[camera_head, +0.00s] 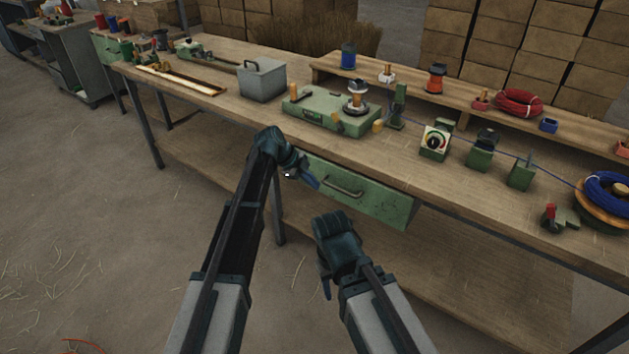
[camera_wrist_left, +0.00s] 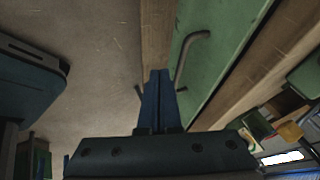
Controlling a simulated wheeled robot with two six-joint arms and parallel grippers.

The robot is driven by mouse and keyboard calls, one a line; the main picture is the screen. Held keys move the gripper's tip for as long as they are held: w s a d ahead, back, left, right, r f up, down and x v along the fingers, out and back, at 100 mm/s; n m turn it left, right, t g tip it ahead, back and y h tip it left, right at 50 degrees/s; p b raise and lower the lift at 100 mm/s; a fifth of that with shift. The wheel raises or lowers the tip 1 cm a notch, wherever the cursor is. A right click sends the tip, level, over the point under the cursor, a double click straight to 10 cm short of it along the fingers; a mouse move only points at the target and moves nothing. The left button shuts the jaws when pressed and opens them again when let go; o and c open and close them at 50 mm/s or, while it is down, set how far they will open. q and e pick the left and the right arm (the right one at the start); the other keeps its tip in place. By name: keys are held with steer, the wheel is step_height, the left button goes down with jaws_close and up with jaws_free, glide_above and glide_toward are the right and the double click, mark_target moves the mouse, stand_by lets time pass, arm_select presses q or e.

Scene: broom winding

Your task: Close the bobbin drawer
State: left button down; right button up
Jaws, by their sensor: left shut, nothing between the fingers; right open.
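The green drawer (camera_head: 378,203) sits under the front edge of the workbench, with a bar handle (camera_head: 343,188) on its front. No inside of the drawer shows; I cannot tell whether its front is fully flush. In the left wrist view the drawer front (camera_wrist_left: 220,45) and its bent handle (camera_wrist_left: 189,58) lie just right of my fingers. My left gripper (camera_head: 308,178) is shut and empty at the drawer's left end, partly covering it. Its closed fingers show in the left wrist view (camera_wrist_left: 158,80). My right gripper (camera_head: 326,288) is open and empty, below and in front of the drawer.
The wooden workbench (camera_head: 245,115) carries a green winding machine (camera_head: 335,112), a grey box (camera_head: 262,80) and several small green devices. A raised shelf holds spools and a red coil (camera_head: 518,102). A lower shelf (camera_head: 475,265) runs beneath. The floor at left is clear.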

arm_select(q)
steer(key=p+v, duration=0.6)
steer(key=v, duration=0.2)
steer(key=shift+a, duration=0.1)
steer(key=s+r+n+y+p, duration=0.2)
steer(key=s+n, duration=0.4)
steer(key=s, duration=0.5)
steer(key=s+a+r+n+g+y+p, duration=0.1)
steer(key=s+r+n+y+p, duration=0.1)
steer(key=s+n, duration=0.5)
steer(key=s+r+n+g+y+p, duration=0.1)
steer(key=s+n+p, duration=0.4)
steer(key=s, duration=1)
steer(key=r+n+y, duration=0.1)
steer(key=n+y, duration=0.1)
steer(key=shift+s+a+y+p, duration=0.2)
steer(key=shift+a+y+p, duration=0.1)
steer(key=shift+a+y, duration=0.1)
